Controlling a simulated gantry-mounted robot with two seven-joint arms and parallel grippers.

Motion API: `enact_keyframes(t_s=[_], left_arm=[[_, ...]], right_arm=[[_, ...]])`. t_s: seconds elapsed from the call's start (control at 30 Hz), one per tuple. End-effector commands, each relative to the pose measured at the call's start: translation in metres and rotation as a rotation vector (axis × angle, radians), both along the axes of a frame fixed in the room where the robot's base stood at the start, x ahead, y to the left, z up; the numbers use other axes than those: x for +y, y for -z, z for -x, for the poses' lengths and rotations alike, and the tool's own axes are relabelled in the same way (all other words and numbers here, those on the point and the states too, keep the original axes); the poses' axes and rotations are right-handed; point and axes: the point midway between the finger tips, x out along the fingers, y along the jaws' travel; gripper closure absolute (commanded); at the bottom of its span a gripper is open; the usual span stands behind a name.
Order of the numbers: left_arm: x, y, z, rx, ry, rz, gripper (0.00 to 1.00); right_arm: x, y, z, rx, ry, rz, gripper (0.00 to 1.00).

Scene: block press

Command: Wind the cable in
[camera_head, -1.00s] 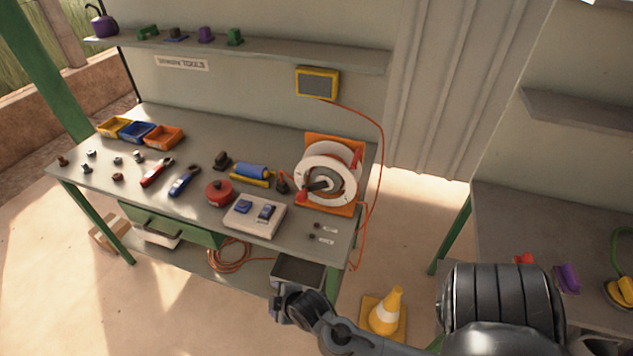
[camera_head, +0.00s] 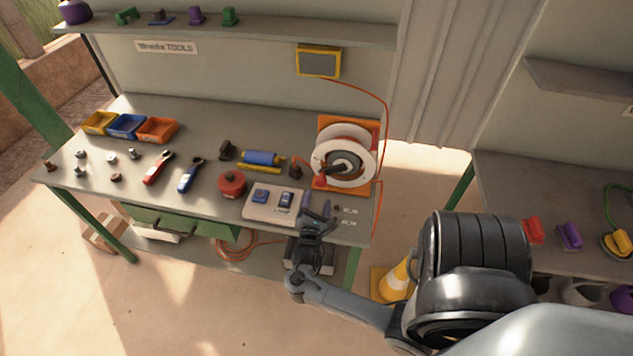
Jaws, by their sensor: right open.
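The cable reel (camera_head: 355,146) has a white drum on an orange stand and stands at the right end of the workbench. Its dark crank ends in a red knob (camera_head: 320,182) at the lower left of the drum. The orange cable (camera_head: 387,125) runs from a yellow-framed box (camera_head: 318,62) on the wall, down past the right side of the reel and over the bench edge. My right gripper (camera_head: 318,206) is open and empty at the front edge of the bench, below the knob and apart from it. My left gripper is not in view.
A white switch panel (camera_head: 257,213) lies just left of my right gripper. A red round object (camera_head: 231,184), hand tools and three bins stand further left. A traffic cone (camera_head: 397,280) is on the floor. A second table (camera_head: 500,187) stands at right.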

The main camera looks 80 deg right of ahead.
Motion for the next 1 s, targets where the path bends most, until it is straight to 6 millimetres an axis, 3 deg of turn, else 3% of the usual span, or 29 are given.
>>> enact_keyframes(t_s=[0.3,0.5,0.7,1.0], left_arm=[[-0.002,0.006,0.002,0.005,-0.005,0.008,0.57],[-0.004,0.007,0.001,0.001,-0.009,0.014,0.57],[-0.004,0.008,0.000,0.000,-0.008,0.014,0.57],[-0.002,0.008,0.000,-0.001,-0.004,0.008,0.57]], right_arm=[[-0.052,0.000,-0.005,-0.003,-0.003,0.001,0.35],[-0.076,0.000,-0.007,-0.005,-0.003,-0.001,0.35],[-0.086,0.000,-0.007,-0.004,-0.003,-0.002,0.35],[-0.087,0.000,-0.008,-0.005,-0.003,-0.003,0.35]])
